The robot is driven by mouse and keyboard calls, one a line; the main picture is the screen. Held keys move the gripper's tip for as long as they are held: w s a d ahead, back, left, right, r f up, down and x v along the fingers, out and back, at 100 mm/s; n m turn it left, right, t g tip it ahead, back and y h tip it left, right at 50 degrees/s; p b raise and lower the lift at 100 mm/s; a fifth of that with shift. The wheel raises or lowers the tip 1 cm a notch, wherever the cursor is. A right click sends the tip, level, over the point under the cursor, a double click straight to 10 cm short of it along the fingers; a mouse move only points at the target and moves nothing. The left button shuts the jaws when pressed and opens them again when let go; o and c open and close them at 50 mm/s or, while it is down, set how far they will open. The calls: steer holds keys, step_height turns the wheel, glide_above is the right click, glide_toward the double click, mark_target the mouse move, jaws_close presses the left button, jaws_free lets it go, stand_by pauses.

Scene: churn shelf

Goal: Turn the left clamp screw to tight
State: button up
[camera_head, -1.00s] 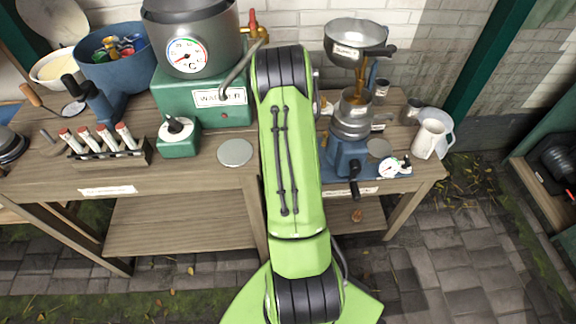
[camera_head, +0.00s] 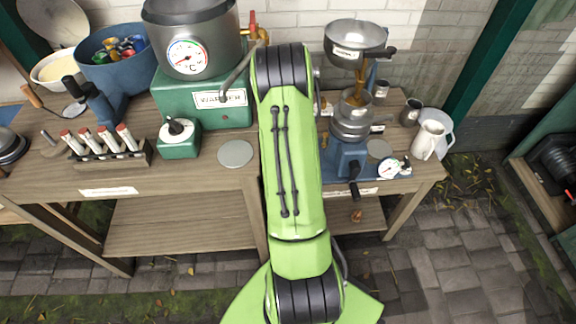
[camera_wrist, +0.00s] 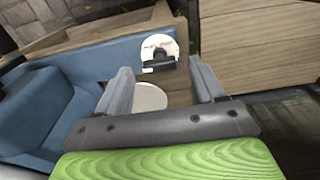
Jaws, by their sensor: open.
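The blue separator machine (camera_head: 347,158) stands at the right end of the wooden table, partly behind my arm. A small brown knob (camera_head: 356,215) hangs below the table edge under it; I cannot tell whether it is a clamp screw. I cannot make out the left clamp screw for sure in either view. My gripper (camera_wrist: 160,66) is open and empty in the wrist view, its grey fingers apart. Past them lie the blue base (camera_wrist: 105,62) and a white dial with a black lever (camera_wrist: 158,48).
A black crank handle (camera_head: 354,190) sticks out at the machine's front. A white jug (camera_head: 428,140) and a metal cup (camera_head: 410,112) stand to its right. The green warmer (camera_head: 205,103) with its pot is left of my arm. A round pale disc (camera_head: 235,154) lies on the table.

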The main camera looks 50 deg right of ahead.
step_height(320, 180, up, 14)
steer(key=p, duration=0.4)
steer(key=shift+r, duration=0.25)
